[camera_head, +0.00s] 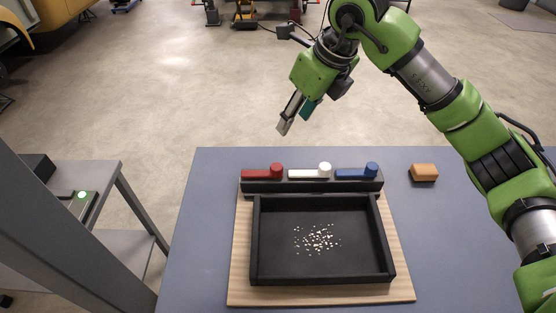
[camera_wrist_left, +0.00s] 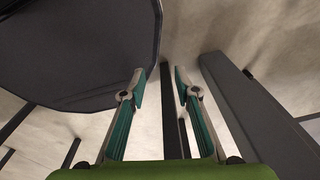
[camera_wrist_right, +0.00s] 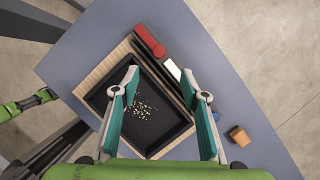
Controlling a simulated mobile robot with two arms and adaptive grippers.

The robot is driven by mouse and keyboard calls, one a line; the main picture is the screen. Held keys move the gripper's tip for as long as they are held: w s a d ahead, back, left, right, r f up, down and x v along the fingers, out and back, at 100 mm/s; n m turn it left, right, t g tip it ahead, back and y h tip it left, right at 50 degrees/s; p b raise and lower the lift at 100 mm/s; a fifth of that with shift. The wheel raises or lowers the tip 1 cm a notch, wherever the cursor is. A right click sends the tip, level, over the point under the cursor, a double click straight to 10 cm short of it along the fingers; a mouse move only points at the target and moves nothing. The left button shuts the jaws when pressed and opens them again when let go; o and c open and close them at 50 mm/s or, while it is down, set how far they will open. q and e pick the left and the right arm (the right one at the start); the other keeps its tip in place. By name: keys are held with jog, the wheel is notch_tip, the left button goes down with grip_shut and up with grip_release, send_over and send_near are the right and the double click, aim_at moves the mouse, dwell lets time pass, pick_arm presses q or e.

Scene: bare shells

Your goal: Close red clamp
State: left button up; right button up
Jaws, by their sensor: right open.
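The red clamp (camera_head: 262,171) is a flat red bar with a round knob at its right end. It lies at the left end of the black rail behind the black tray (camera_head: 322,280). It also shows in the right wrist view (camera_wrist_right: 149,40). A white clamp (camera_head: 311,172) and a blue clamp (camera_head: 357,172) sit to its right on the same rail. My right gripper (camera_head: 292,120) hangs in the air above and beyond the rail, open and empty, apart from the clamps. My left gripper (camera_wrist_left: 160,78) shows only in the left wrist view, open and empty.
The tray holds scattered pale grains (camera_head: 317,239) and stands on a wooden board (camera_head: 405,288) on the blue-grey table (camera_head: 205,215). An orange-brown block (camera_head: 424,172) sits at the right. A grey shelf unit (camera_head: 110,165) stands left of the table, with a gap between.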

notch_tip(320, 180, down, 5)
jog(key=b, duration=0.5)
jog(key=p, duration=0.3)
send_near(277, 166)
jog(key=x, duration=0.7)
jog(key=shift+a+f, duration=0.2)
jog(key=shift+f, duration=0.15)
jog(key=shift+w+f, duration=0.15)
jog(key=shift+f, duration=0.3)
pick_arm(q)
jog(key=f, duration=0.3)
jog(key=shift+s+f, duration=0.2)
jog(key=shift+s, duration=0.1)
pick_arm(e)
jog(key=shift+c, duration=0.4)
grip_shut()
